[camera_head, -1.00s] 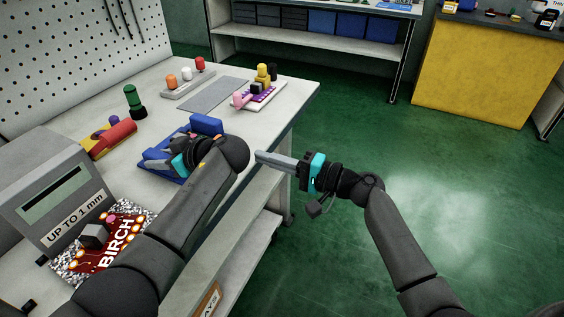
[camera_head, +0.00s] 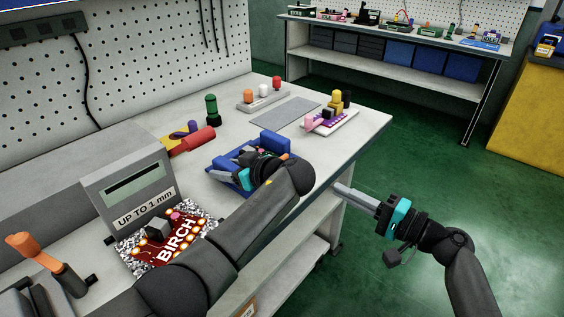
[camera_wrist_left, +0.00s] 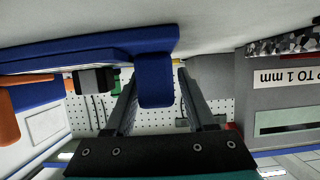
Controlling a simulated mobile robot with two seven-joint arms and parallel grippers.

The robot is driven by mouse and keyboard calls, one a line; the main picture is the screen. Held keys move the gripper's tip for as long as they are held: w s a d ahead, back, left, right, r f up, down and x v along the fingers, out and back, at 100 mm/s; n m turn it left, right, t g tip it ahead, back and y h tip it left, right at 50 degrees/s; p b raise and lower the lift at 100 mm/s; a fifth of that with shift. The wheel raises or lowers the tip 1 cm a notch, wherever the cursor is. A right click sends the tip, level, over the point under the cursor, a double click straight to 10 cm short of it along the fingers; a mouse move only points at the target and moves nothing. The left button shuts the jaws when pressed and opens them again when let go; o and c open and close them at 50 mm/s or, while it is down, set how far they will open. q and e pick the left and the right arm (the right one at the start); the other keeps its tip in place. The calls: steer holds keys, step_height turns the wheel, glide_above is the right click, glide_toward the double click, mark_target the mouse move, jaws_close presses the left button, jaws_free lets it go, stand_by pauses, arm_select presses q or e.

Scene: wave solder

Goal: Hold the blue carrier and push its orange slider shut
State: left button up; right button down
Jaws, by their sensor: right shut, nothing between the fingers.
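The blue carrier (camera_head: 232,175) lies on the bench near its front edge, partly hidden by my left gripper and arm. A small orange part shows at its right end (camera_head: 285,156), likely the slider. In the left wrist view, an orange part (camera_wrist_left: 8,118) stands at the far left. My left gripper (camera_head: 245,158) is over the carrier. In the left wrist view, a blue tab of the carrier (camera_wrist_left: 155,80) is between the fingers, with a narrow gap on the right side. My right gripper (camera_head: 345,190) is shut and empty, off the bench's front edge.
A grey mat (camera_head: 285,112) and a white tray (camera_head: 340,125) lie to the right.

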arm_select(q)
steer(key=shift+o, duration=1.1)
steer(key=shift+d+r, duration=0.1)
steer(key=shift+d, duration=0.1)
steer(key=v, duration=0.7)
steer(key=shift+s+d, duration=0.1)
steer(key=shift+s, duration=0.1)
